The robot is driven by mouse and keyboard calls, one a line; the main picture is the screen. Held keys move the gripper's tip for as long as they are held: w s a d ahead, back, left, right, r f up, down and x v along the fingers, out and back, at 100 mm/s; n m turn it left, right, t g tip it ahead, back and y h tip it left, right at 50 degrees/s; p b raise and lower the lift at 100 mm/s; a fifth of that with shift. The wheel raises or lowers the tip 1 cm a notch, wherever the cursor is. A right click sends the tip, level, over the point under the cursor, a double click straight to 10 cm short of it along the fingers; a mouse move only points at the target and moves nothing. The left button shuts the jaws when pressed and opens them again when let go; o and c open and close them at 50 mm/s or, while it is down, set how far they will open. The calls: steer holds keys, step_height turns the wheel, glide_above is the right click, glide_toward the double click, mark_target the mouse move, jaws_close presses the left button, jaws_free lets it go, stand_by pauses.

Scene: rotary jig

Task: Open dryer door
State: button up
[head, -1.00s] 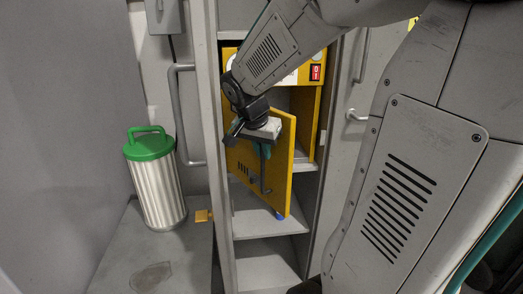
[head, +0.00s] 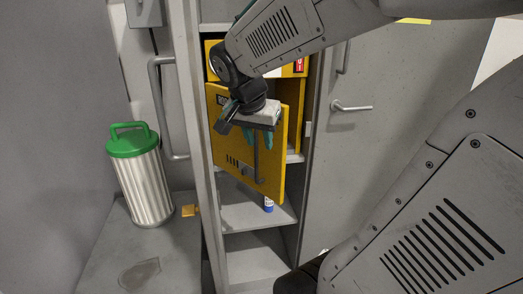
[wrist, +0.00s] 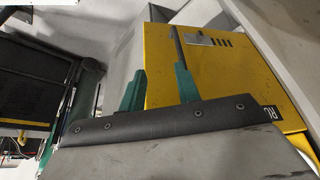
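The yellow dryer (head: 296,125) sits in a grey cabinet. Its yellow door (head: 228,135) stands ajar, with its right edge swung out toward me and a dark gap behind it. A grey bar handle (head: 258,165) runs down the door's face; it also shows in the wrist view (wrist: 177,45). My gripper (head: 258,138) is in front of the door at the handle's upper part, hiding some of it. In the wrist view its teal fingers (wrist: 160,72) are apart, the right one close to or touching the handle; contact cannot be told for sure.
A metal canister with a green lid (head: 145,180) stands on a grey bench at left. A cabinet post (head: 192,130) borders the door's left. A small blue-and-white item (head: 268,204) stands on the shelf below. A grey door with a lever (head: 350,107) is at right.

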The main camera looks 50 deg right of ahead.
steer(key=s+a, duration=0.3)
steer(key=s, duration=0.6)
steer(key=shift+a+r, duration=0.15)
steer(key=shift+r, duration=0.25)
steer(key=shift+w, duration=0.1)
